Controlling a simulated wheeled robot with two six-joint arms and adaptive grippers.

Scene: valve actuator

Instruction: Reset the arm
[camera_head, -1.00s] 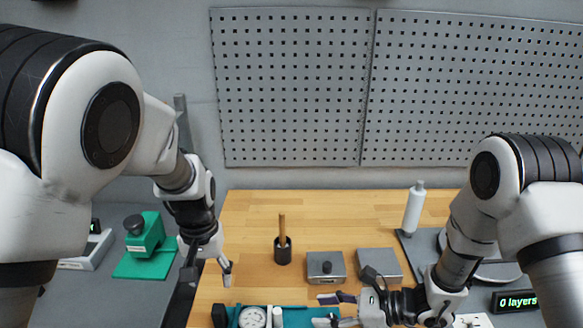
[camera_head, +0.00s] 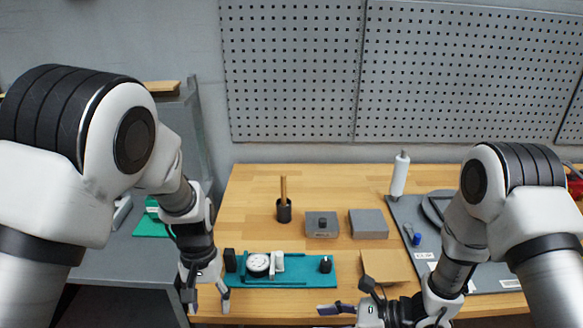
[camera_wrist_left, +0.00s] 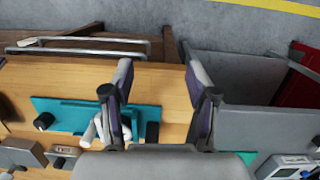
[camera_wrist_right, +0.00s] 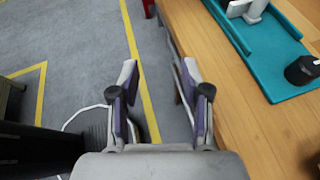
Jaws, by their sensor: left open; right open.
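My left gripper (camera_head: 207,300) is open and empty, pointing down by the table's front left corner, to the left of the teal fixture (camera_head: 292,284). It also shows open in the left wrist view (camera_wrist_left: 160,75), with the fixture beyond its left finger. The fixture bears a round white gauge (camera_head: 258,264), a white upright part (camera_head: 277,262) and a black knob (camera_head: 326,264). My right gripper (camera_wrist_right: 160,75) is open and empty at the table's front edge, with floor and table edge between its fingers. In the head view it is partly cut off at the bottom.
Behind the fixture stand a black cup (camera_head: 283,212) with a wooden handle, and two grey blocks (camera_head: 322,224) (camera_head: 371,222). A brown square (camera_head: 388,266) lies to its right. A grey mat (camera_head: 480,272) with a white bottle (camera_head: 399,175) is at the right.

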